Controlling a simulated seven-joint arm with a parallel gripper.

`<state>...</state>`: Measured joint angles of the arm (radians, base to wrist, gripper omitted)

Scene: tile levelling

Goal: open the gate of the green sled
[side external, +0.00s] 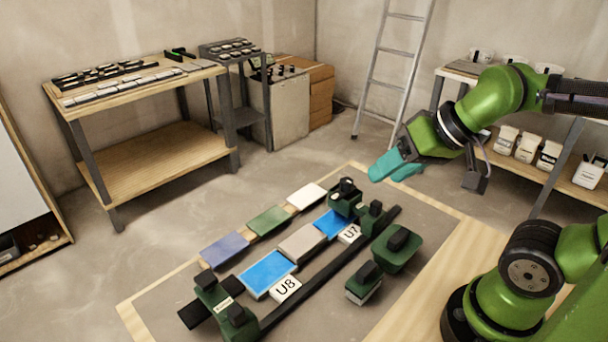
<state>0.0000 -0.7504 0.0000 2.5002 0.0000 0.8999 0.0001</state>
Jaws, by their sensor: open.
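Several dark green pieces with black tops are on the work board; I cannot tell which is the green sled, and no gate can be made out. One green piece (344,197) stands at the far end by the label U7, with a smaller green block (371,216) beside it. Another green piece (222,308) sits at the near left end by the label U8. Two separate green blocks, a smaller one (363,286) and a larger one (397,250), stand right of the black rail. My gripper (394,176) has teal fingers, is open and empty, and hangs above the board's far right end, touching nothing.
The board (330,312) carries blue, beige, green, purple and white tiles and a long black rail (325,278). A workbench (150,82) stands at the back left, shelves with white containers (549,154) at the right, and a ladder (391,65) behind. The board's near right is clear.

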